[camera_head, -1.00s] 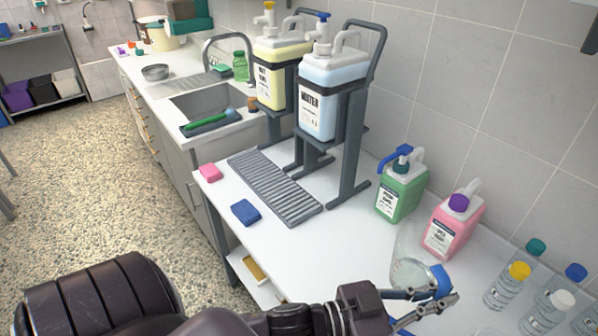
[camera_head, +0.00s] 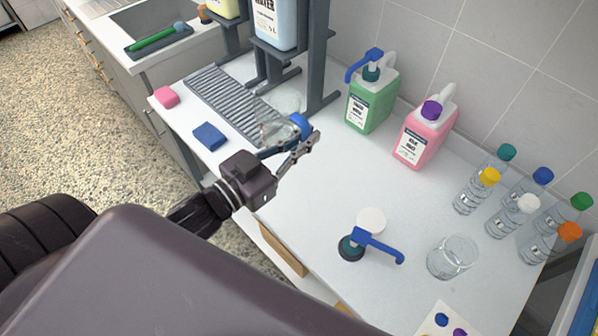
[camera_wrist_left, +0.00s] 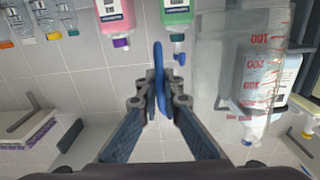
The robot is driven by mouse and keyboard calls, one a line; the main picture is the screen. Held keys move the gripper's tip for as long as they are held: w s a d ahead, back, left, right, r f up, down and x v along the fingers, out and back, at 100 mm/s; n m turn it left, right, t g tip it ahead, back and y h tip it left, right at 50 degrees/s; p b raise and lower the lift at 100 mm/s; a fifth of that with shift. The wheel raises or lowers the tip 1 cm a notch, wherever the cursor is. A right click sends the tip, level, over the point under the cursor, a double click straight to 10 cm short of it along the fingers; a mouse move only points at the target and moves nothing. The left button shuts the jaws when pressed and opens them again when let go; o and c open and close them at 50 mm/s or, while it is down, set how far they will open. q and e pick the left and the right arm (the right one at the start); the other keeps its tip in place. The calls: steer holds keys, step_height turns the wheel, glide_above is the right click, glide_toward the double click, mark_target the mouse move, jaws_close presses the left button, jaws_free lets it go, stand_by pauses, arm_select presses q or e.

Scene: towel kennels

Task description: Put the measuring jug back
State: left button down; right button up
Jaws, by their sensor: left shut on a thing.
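The clear measuring jug (camera_head: 274,131) is at the right end of the ribbed grey drip tray (camera_head: 230,100), below the stand. In the left wrist view the jug (camera_wrist_left: 245,65) fills the right side, with red scale marks. My left gripper (camera_head: 302,141) is shut on its blue handle (camera_head: 299,124), and the handle also shows between the fingers in the wrist view (camera_wrist_left: 161,75). I cannot tell whether the jug's base touches anything. My right gripper is not in view.
A green jerrycan (camera_head: 371,103) and a pink jerrycan (camera_head: 426,135) stand along the wall. Several clear capped bottles (camera_head: 471,198), a glass beaker (camera_head: 453,257) and a blue pump head (camera_head: 353,246) are to the right. Blue (camera_head: 209,136) and pink (camera_head: 166,97) sponges lie left. The table's middle is clear.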

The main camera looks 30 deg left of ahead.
arm_select(q)
steer(key=shift+f+b, duration=0.6)
steer(key=shift+f, duration=6.3)
steer(key=shift+f, duration=0.15)
steer(key=c, duration=2.1)
jaws_free()
